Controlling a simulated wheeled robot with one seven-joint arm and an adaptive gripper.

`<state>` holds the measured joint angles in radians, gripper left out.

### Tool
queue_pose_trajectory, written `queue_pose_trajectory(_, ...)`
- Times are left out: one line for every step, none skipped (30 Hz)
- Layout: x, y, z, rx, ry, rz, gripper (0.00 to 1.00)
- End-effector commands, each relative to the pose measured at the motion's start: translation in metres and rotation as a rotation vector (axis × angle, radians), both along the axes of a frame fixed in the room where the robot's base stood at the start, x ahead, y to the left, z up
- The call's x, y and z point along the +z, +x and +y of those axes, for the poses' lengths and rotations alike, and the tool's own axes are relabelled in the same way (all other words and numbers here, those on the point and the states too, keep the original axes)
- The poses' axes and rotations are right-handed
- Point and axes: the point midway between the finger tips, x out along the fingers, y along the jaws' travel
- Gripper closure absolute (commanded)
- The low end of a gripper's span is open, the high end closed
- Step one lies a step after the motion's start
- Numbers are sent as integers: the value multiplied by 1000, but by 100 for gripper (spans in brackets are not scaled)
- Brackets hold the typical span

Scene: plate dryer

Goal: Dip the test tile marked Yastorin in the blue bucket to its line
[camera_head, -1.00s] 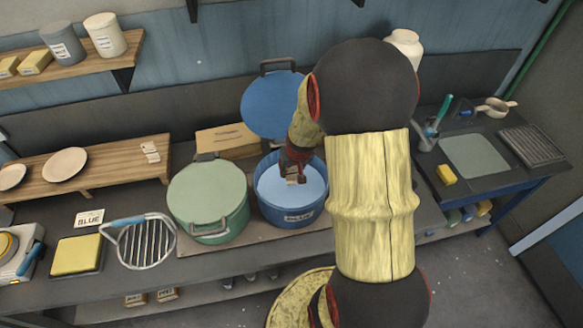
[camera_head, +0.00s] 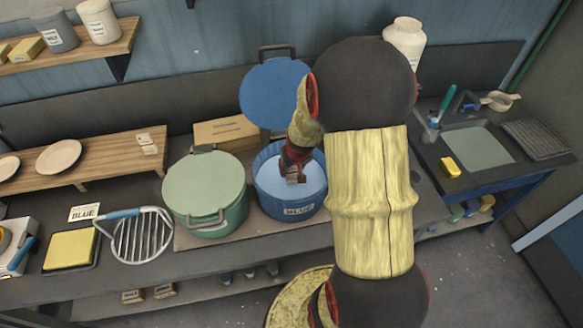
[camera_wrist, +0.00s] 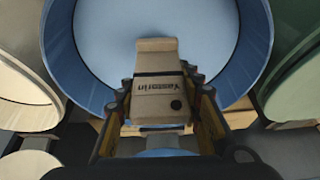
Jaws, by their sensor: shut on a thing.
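The blue bucket (camera_head: 291,211) stands on the bench with its blue lid (camera_head: 275,92) upright behind it. It holds pale blue liquid, and its label appears to read BLUE. My gripper (camera_head: 292,170) is over the bucket's opening, pointing down. It is shut on a beige test tile (camera_wrist: 157,56), which also shows small in the head view (camera_head: 295,179). In the wrist view the tile carries the upside-down name Yastorin, a dark line and a dark dot. The bucket's rim (camera_wrist: 252,50) surrounds the tile's free end there. I cannot tell whether that end touches the liquid.
A closed green bucket (camera_head: 207,190) stands directly left of the blue one. Further left are a wire rack (camera_head: 140,238), a yellow pad in a tray (camera_head: 70,250) and a BLUE card (camera_head: 85,212). A wooden plate shelf (camera_head: 110,162) stands behind them. A cardboard box (camera_head: 225,132) is behind the buckets.

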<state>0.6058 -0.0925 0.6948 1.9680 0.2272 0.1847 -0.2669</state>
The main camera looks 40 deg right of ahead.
Motion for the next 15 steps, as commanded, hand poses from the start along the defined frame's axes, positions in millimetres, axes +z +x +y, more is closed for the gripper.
queue_pose_trajectory(-4,0,0,0,-1,-1,93)
queue_pose_trajectory(-5,0,0,0,-1,-1,93)
queue_pose_trajectory(-7,0,0,0,-1,-1,93)
queue_pose_trajectory(-8,0,0,0,-1,-1,93)
queue_pose_trajectory(-10,0,0,0,-1,-1,93)
queue_pose_trajectory(-12,0,0,0,-1,-1,93)
queue_pose_trajectory(-13,0,0,0,-1,-1,93)
queue_pose_trajectory(-14,0,0,0,-1,-1,93)
queue_pose_trajectory(-16,0,0,0,-1,-1,93)
queue_pose_trajectory(-18,0,0,0,-1,-1,93)
queue_pose_trajectory(-19,0,0,0,-1,-1,93)
queue_pose_trajectory(-21,0,0,0,-1,-1,93)
queue_pose_trajectory(-22,0,0,0,-1,-1,93)
queue_pose_trajectory(-23,0,0,0,-1,-1,93)
queue_pose_trajectory(-25,0,0,0,-1,-1,93)
